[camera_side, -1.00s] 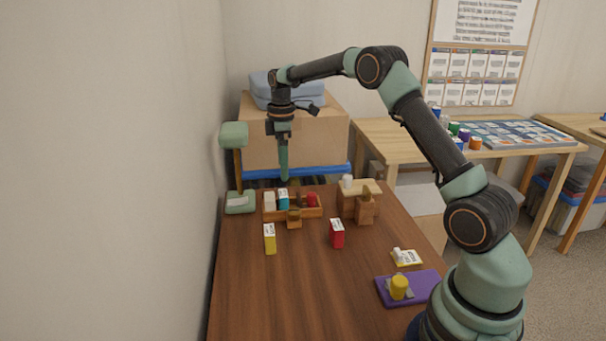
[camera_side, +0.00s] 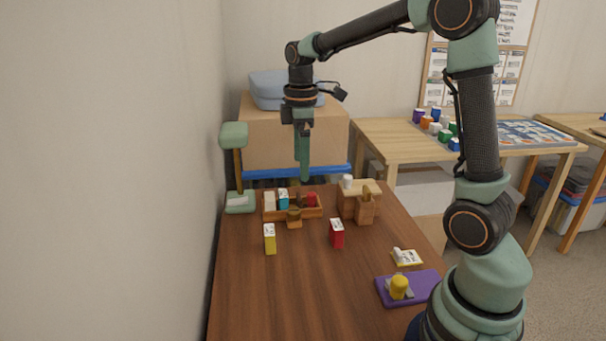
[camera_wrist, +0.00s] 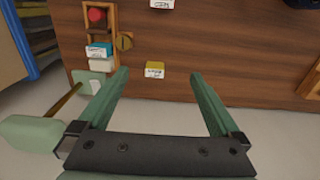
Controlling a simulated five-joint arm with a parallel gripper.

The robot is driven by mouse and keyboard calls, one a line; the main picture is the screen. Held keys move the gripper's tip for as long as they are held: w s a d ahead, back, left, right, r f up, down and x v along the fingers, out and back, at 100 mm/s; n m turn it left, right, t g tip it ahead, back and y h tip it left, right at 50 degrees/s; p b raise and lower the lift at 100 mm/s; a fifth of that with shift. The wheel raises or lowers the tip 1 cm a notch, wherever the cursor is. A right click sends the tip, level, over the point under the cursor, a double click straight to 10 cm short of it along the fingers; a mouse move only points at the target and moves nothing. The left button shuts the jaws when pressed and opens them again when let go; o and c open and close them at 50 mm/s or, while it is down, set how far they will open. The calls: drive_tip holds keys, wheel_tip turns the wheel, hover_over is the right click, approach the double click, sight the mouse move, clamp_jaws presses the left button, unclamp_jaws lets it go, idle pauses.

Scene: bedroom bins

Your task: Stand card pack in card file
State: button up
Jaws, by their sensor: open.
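The card file (camera_side: 306,213) is a low wooden tray at the table's far end. It holds a white pack (camera_side: 269,202), a teal pack (camera_side: 283,199) and a red item (camera_side: 311,199), all upright. A yellow card pack (camera_side: 270,239) stands loose in front of it. A red card pack (camera_side: 337,234) stands to its right. My gripper (camera_side: 304,178) hangs above the far side of the file. In the wrist view my gripper (camera_wrist: 160,76) is open and empty, with the yellow pack (camera_wrist: 155,70) showing between its fingertips and the file (camera_wrist: 88,32) to the left.
A green lamp (camera_side: 238,165) stands left of the file. A wooden block stand (camera_side: 361,188) with a white piece on top is at the right. Nearer are a purple mat (camera_side: 426,286) with a yellow piece and a small white-yellow item (camera_side: 407,257). The table's middle is clear.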

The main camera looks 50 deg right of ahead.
drive_tip(key=f, duration=1.9)
drive_tip(key=shift+s+a+f, duration=0.15)
drive_tip(key=shift+s+f, duration=0.2)
drive_tip(key=s+a+r+m+t, duration=0.1)
drive_tip(key=s+a+r+m, duration=0.1)
drive_tip(key=r, duration=0.8)
drive_tip(key=s+a+r+m+t, duration=0.2)
drive_tip(key=s+a+r+m, duration=0.1)
drive_tip(key=r, duration=0.7)
drive_tip(key=shift+s+a+r, duration=0.25)
drive_tip(key=s+a+r+m+t, duration=0.2)
drive_tip(key=s+a+m, duration=0.1)
drive_tip(key=s+m, duration=0.1)
drive_tip(key=shift+s+a+r+t, duration=0.2)
drive_tip(key=shift+s+t, duration=0.1)
drive_tip(key=shift+s, duration=0.3)
